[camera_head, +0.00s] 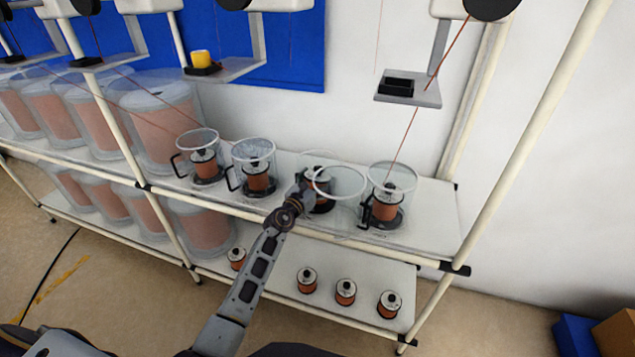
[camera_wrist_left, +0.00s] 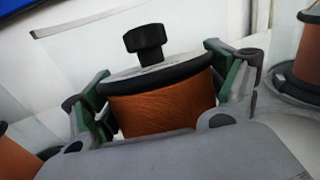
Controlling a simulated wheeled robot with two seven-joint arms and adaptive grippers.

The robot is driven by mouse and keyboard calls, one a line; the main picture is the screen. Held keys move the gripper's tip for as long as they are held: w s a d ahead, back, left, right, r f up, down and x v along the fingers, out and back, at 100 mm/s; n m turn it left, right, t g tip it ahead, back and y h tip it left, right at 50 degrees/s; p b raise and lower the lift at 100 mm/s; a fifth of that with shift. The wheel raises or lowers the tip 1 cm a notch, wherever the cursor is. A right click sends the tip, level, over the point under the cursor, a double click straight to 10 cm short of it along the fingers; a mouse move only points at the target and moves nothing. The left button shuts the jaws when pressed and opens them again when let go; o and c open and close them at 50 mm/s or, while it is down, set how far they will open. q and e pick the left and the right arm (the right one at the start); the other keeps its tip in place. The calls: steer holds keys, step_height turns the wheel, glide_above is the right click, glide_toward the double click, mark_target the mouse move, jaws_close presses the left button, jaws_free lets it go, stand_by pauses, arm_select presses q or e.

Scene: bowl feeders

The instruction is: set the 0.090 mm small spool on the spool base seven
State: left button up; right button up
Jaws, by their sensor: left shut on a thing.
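My left gripper (camera_head: 306,194) reaches over the upper shelf to the third station from the left in the row of small spools. In the left wrist view its green-padded fingers are shut on both sides of a copper-coloured small spool (camera_wrist_left: 160,105) with a dark rim. A black knob stands above the spool's top. In the head view this spool (camera_head: 321,203) shows only partly behind the gripper, apparently upright at shelf level. The base under it is mostly hidden, so I cannot tell whether the spool rests on it. No number or size label is readable. My right gripper is not in view.
A clear cover (camera_head: 341,182) is close to the gripper's right. Spools under clear handled covers stand on both sides, including one at the right (camera_head: 386,206). Several small spools, one here (camera_head: 307,281), stand on the lower shelf. A slanted shelf post (camera_head: 530,135) rises at right.

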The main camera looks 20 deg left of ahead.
arm_select(q)
steer(key=shift+f, duration=0.1)
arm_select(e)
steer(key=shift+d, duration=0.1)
arm_select(q)
steer(key=shift+w+d, duration=0.15)
steer(key=shift+w, duration=0.25)
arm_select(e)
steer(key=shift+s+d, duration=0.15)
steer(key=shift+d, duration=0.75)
arm_select(q)
steer(key=shift+w, duration=0.1)
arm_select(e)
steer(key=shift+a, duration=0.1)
arm_select(q)
steer(key=shift+w+r, duration=0.15)
steer(key=shift+r, duration=0.25)
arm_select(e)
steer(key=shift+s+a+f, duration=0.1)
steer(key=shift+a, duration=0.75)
